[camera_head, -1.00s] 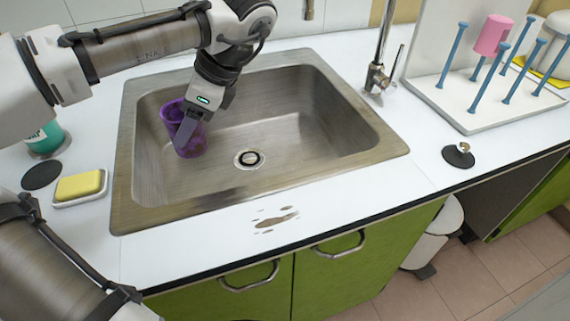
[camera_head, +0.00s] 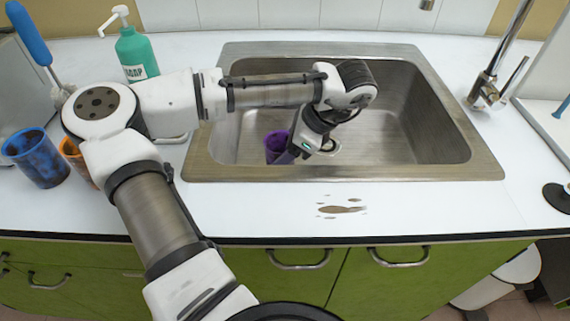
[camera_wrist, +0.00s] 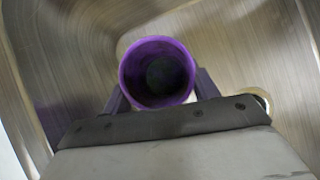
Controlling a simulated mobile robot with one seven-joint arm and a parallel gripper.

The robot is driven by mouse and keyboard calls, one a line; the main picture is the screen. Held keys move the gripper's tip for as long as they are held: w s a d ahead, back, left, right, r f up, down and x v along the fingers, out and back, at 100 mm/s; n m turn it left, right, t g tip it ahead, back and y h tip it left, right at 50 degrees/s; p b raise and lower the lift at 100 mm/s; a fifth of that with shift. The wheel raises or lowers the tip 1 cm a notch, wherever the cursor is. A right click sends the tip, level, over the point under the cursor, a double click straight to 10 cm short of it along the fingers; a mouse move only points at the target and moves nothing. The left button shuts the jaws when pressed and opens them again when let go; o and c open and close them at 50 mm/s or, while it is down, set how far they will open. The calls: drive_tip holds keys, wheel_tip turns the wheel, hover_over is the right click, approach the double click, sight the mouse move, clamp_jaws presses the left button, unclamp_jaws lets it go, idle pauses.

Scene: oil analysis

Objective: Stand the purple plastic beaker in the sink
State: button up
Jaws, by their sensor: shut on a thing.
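The purple plastic beaker (camera_head: 275,146) is inside the steel sink (camera_head: 410,125), in the left part of the basin. In the wrist view the beaker (camera_wrist: 157,73) shows its open mouth and dark inside, between the two fingers. My gripper (camera_head: 290,152) reaches down into the sink and is shut on the beaker. The gripper (camera_wrist: 160,98) has a finger on each side of it. The beaker looks close to upright. Whether its base touches the sink floor cannot be told. The drain (camera_wrist: 258,98) shows to the right of the beaker in the wrist view.
A green soap bottle (camera_head: 136,55) stands behind my arm at the left. A dark blue stained beaker (camera_head: 36,158) and an orange one (camera_head: 76,158) stand on the left counter. The faucet (camera_head: 488,85) is right of the sink. A brown stain (camera_head: 342,209) marks the front counter.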

drive_tip(key=shift+f, duration=2.25)
drive_tip(key=shift+f, duration=0.15)
drive_tip(key=o, duration=1.1)
drive_tip(key=shift+c, duration=0.2)
drive_tip(key=v, duration=1.2)
drive_tip(key=shift+p, duration=0.45)
